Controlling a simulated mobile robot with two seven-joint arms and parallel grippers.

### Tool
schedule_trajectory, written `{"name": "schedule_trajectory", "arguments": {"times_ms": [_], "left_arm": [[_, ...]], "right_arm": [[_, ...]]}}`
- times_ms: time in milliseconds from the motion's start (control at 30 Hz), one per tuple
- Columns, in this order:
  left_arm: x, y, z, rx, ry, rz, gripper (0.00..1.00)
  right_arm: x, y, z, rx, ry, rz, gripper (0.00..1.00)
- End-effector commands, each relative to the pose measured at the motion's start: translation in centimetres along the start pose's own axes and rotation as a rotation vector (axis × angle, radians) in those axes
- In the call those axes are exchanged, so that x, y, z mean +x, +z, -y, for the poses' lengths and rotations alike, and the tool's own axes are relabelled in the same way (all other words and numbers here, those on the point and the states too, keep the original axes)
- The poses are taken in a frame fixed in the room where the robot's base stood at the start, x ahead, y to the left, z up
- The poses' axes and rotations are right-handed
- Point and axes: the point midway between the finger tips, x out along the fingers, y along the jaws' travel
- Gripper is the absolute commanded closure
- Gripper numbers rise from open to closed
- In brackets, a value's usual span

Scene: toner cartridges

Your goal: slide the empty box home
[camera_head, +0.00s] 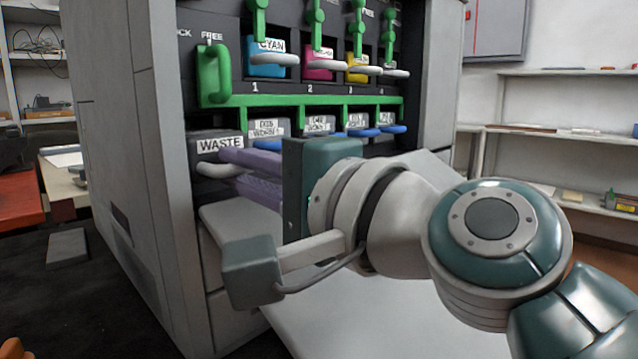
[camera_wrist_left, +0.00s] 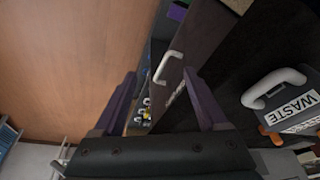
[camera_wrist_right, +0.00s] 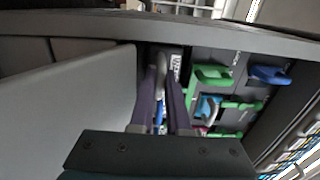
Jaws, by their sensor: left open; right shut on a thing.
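A grey box labelled WASTE (camera_head: 215,148) sits in the lower left bay of the machine, its front standing a little proud of the panel. My right gripper (camera_head: 233,168) is shut on its pale handle (camera_head: 210,169); in the right wrist view the purple fingers (camera_wrist_right: 162,72) close around the handle. The depth of the box inside the bay is hidden. My left gripper (camera_wrist_left: 160,74) is open and empty, and out of the head view. The left wrist view shows another WASTE-labelled box (camera_wrist_left: 306,108) with a pale handle. I cannot tell which box is empty.
The machine's green bar (camera_head: 300,100) and green lever (camera_head: 213,75) sit just above the WASTE box. Colour cartridges, including cyan (camera_head: 265,68), fill the upper row. Grey boxes with blue handles (camera_head: 365,132) stand to its right. A white panel (camera_head: 330,315) lies below my right arm.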

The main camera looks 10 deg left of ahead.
Motion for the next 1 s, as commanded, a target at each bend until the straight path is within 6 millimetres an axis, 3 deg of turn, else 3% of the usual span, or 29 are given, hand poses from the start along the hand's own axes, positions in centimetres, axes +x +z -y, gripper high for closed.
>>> {"name": "schedule_trajectory", "arguments": {"times_ms": [200, 467, 500, 767, 1000], "left_arm": [[0.9, 0.3, 0.1, 0.005, -0.004, 0.001, 0.25], [0.8, 0.3, 0.2, 0.007, -0.005, 0.001, 0.25], [0.8, 0.3, 0.1, 0.007, -0.005, 0.001, 0.25], [0.8, 0.3, 0.1, 0.006, -0.005, 0.001, 0.25], [0.8, 0.3, 0.0, 0.001, -0.001, 0.000, 0.25]], "right_arm": [[1.7, 0.0, -0.1, -0.001, -0.001, 0.000, 1.00], [1.8, 0.0, 0.0, -0.001, -0.001, 0.000, 1.00], [1.8, 0.0, 0.0, -0.001, -0.001, 0.000, 0.81], [1.8, 0.0, -0.1, -0.001, 0.001, 0.000, 0.52], [1.8, 0.0, -0.3, -0.001, 0.006, 0.000, 0.51]]}}
